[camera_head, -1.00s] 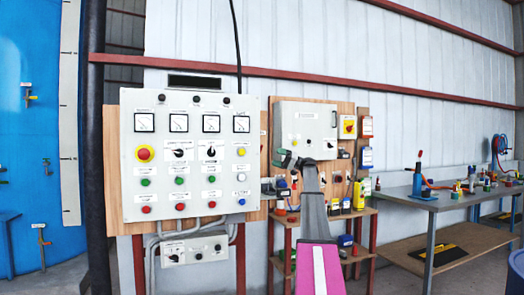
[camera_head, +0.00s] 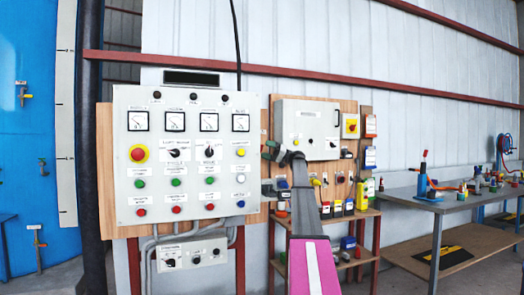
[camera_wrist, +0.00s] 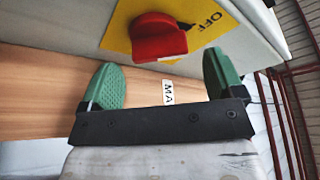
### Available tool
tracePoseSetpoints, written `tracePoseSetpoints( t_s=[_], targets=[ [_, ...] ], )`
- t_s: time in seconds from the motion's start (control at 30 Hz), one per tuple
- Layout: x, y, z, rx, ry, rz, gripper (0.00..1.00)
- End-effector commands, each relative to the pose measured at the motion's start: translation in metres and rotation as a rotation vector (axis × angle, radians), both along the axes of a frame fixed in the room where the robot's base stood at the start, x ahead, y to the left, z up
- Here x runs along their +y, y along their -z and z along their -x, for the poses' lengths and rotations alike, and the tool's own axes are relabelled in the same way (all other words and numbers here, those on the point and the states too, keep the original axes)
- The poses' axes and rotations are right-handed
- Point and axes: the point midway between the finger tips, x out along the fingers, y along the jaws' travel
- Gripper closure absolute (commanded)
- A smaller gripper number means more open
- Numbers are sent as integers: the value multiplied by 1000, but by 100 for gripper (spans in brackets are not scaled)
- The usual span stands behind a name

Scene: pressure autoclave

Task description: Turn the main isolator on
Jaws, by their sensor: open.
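The main isolator is a red rotary handle (camera_wrist: 158,37) on a yellow plate (camera_wrist: 118,35), fixed to a pale box. The word OFF stands on the plate to the right of the handle. In the head view a red-on-yellow switch (camera_head: 351,126) sits on a small box right of the grey cabinet. My gripper (camera_wrist: 165,84) is open in the wrist view, its two green fingers well apart with nothing between them. The handle shows beyond the fingertips, above the gap, apparently untouched.
A control panel (camera_head: 130,190) with lamps and buttons stands at the left. The grey cabinet (camera_head: 305,115) is on a wooden board beside it. A shelf with small items stands below it. A workbench (camera_head: 450,203) with tools is at the right.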

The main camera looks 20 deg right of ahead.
Motion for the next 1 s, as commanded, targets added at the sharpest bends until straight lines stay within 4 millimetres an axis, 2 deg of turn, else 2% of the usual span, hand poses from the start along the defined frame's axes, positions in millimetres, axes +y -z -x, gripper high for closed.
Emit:
tracePoseSetpoints(
  t_s=[0.03,0.2,0.5,0.63,0.67,1.0],
  targets=[
    [9,-3,-2,0,-1,0,13],
    [25,-8,-7,0,0,0,13],
    [27,-8,-8,0,1,-1,13],
    [27,-8,-8,0,1,-1,55],
    [27,-8,-8,0,1,-1,60],
    [27,-9,-8,28,-1,-2,60]
  ],
)
